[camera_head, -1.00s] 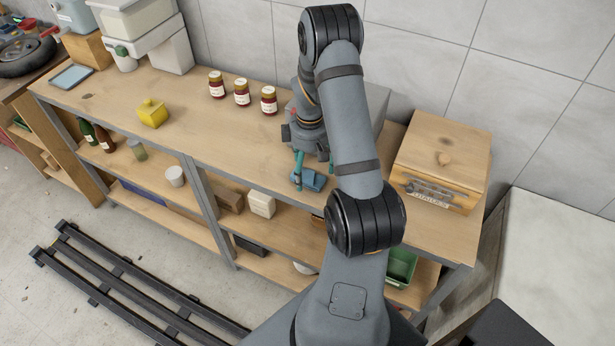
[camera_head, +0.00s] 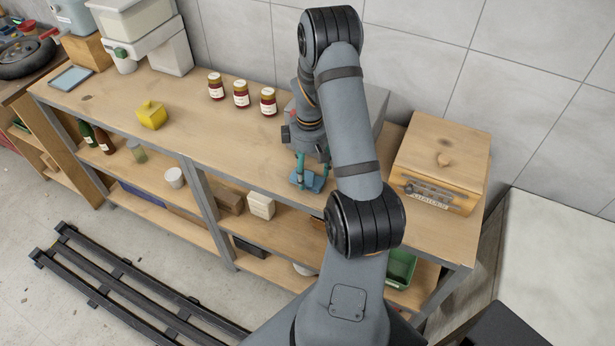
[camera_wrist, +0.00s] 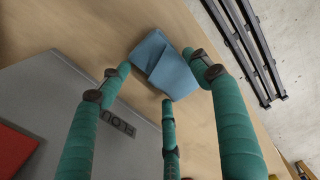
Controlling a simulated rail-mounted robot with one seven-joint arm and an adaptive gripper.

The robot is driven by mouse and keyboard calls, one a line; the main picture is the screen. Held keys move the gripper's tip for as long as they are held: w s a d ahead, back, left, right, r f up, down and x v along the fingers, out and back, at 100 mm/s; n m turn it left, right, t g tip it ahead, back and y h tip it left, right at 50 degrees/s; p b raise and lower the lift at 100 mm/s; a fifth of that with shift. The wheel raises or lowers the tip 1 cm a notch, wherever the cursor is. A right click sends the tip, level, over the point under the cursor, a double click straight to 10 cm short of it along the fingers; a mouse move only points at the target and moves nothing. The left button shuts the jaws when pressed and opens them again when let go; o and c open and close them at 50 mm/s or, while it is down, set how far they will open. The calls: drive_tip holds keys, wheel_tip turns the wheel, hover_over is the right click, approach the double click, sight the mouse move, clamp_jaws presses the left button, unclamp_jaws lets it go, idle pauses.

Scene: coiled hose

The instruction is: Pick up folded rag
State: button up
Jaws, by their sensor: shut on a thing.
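The folded rag (camera_head: 317,184) is a small blue folded cloth near the front edge of the wooden bench top, partly hidden by my arm and fingers. It also shows in the wrist view (camera_wrist: 170,68), with its folded layers between the fingertips. My gripper (camera_head: 308,180) has several teal fingers and points down at the rag. It is shut on the rag, with fingers at both sides of it. I cannot tell whether the rag is clear of the bench top.
Three jars (camera_head: 241,94) stand at the back of the bench (camera_head: 190,115), left of my arm. A yellow block-like object (camera_head: 152,115) sits further left. A wooden box (camera_head: 440,155) stands to the right. A grey box (camera_wrist: 60,105) lies beside the gripper in the wrist view.

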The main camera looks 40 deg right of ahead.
sight(309, 172)
drive_tip(key=shift+r, duration=0.15)
drive_tip(key=shift+w+d+r, duration=0.1)
drive_tip(key=shift+r, duration=0.2)
wheel_tip(309, 172, up, 2)
drive_tip(key=shift+r+b, duration=0.25)
drive_tip(key=shift+b, duration=0.45)
drive_tip(key=s+a+r+b, duration=0.2)
drive_tip(key=s+a+r, duration=0.3)
drive_tip(key=s, duration=0.5)
wheel_tip(309, 172, up, 3)
drive_tip(key=shift+s+a+f+b, duration=0.2)
drive_tip(key=shift+s+b, duration=0.1)
drive_tip(key=shift+b, duration=0.1)
drive_tip(key=o, duration=0.4)
drive_tip(key=c, duration=0.4)
